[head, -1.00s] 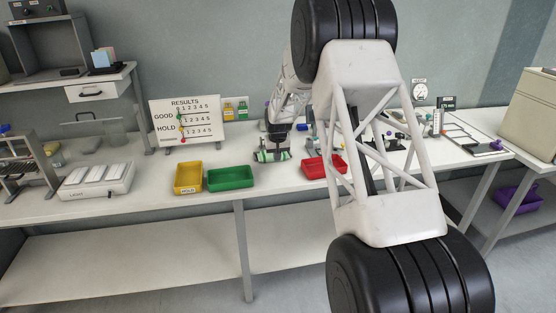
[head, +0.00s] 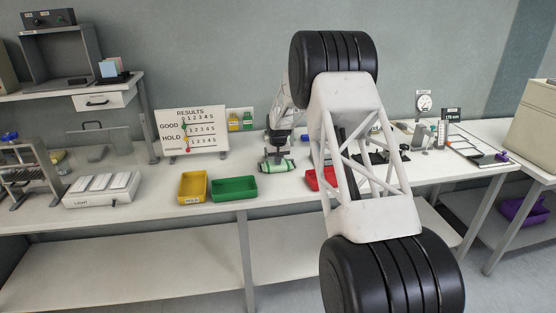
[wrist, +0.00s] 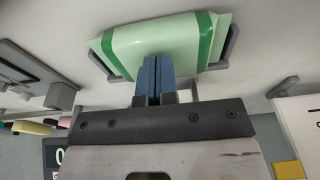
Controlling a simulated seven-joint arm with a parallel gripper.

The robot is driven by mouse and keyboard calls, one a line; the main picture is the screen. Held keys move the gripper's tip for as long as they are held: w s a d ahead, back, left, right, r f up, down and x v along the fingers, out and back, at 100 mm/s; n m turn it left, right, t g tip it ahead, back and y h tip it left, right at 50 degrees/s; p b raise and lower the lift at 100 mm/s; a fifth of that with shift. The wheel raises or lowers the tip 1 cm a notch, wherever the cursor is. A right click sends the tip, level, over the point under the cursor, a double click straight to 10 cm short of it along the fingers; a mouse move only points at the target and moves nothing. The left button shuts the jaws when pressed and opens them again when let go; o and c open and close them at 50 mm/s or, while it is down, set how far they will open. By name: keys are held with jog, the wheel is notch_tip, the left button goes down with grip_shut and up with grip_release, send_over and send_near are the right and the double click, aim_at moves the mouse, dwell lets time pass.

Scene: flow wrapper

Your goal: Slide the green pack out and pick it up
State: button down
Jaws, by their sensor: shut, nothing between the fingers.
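The green pack (wrist: 150,42) is a pale green pillow shape with darker green bands. In the wrist view it lies between two grey brackets, one at each end. In the head view the pack (head: 278,165) lies on the bench behind and to the right of the green tray. My gripper (wrist: 154,60) has its two blue fingers together with nothing between them. The fingertips overlap the near edge of the pack in the wrist view; whether they touch it I cannot tell. In the head view my gripper (head: 277,156) is right at the pack.
A yellow tray (head: 192,199) and a green tray (head: 234,197) stand left of the pack, and a red tray (head: 313,179) stands to its right, partly behind my arm. A results board (head: 191,151) stands behind.

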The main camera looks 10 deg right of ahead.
jog(key=shift+f, duration=0.5)
jog(key=shift+s+f, duration=0.2)
jog(key=shift+s, duration=0.15)
jog(key=shift+s+f, duration=0.15)
jog(key=shift+s, duration=2.7)
jog(key=shift+s+f, duration=0.1)
jog(key=shift+s, duration=2.7)
jog(key=shift+r, duration=0.1)
jog(key=shift+w+r, duration=0.2)
jog(key=shift+r, duration=0.8)
jog(key=shift+s+r, duration=0.1)
jog(key=shift+r, duration=0.1)
